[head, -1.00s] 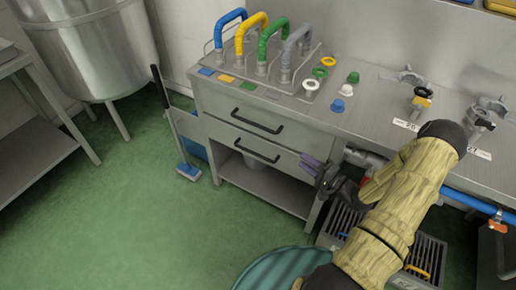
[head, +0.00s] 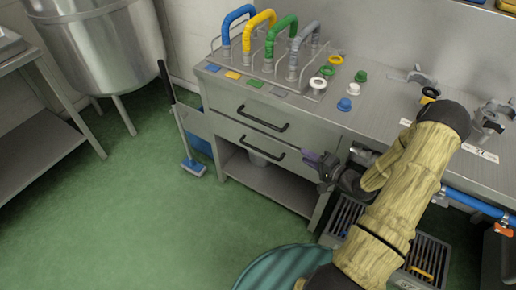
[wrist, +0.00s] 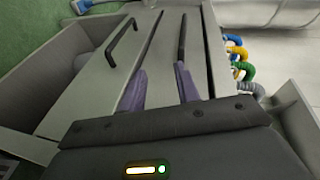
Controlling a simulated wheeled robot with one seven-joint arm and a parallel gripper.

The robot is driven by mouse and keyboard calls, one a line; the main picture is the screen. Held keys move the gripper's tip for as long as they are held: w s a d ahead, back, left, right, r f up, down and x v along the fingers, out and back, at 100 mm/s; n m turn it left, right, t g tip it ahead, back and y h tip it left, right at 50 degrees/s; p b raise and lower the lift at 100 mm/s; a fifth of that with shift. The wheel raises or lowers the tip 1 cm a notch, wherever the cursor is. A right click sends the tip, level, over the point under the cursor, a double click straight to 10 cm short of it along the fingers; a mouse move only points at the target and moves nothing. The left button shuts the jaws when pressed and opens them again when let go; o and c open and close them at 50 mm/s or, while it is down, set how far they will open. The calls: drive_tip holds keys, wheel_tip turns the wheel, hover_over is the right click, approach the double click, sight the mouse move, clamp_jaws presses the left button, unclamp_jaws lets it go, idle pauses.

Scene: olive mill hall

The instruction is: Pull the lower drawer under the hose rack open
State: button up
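The lower drawer (head: 229,135) is a grey front under the hose rack (head: 286,84), and it looks shut. Its black bar handle (head: 262,149) is in clear view; the handle also shows at upper left in the wrist view (wrist: 121,42). My gripper (head: 312,157) is at the right end of the drawer fronts, to the right of the handle and apart from it. In the wrist view its two purple fingers (wrist: 160,90) are spread with nothing between them. The lower handle lies ahead of the left finger.
The upper drawer (head: 225,104) with its own black handle (head: 263,118) is just above. An open shelf (head: 265,185) is below. A squeegee (head: 187,150) leans at the cabinet's left. A teal round thing (head: 275,268) is in front. Green floor (head: 150,225) is clear at left.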

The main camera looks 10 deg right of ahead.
drive_tip(key=s+a+r+n+g+h, duration=0.35)
drive_tip(key=r+n+g+h, duration=0.35)
drive_tip(key=r+h, duration=0.25)
drive_tip(key=s+a+r+n+g, duration=0.1)
drive_tip(key=s+a+r, duration=0.2)
drive_tip(key=s, duration=0.3)
drive_tip(key=s+a+r+n+g, duration=0.1)
drive_tip(key=s+a+r+g, duration=0.1)
drive_tip(key=s+a+r, duration=0.2)
drive_tip(key=s, duration=0.2)
drive_tip(key=shift+s+a, duration=0.35)
drive_tip(key=shift+a, duration=0.05)
drive_tip(key=shift+w+y, duration=0.1)
drive_tip(key=shift+y, duration=0.15)
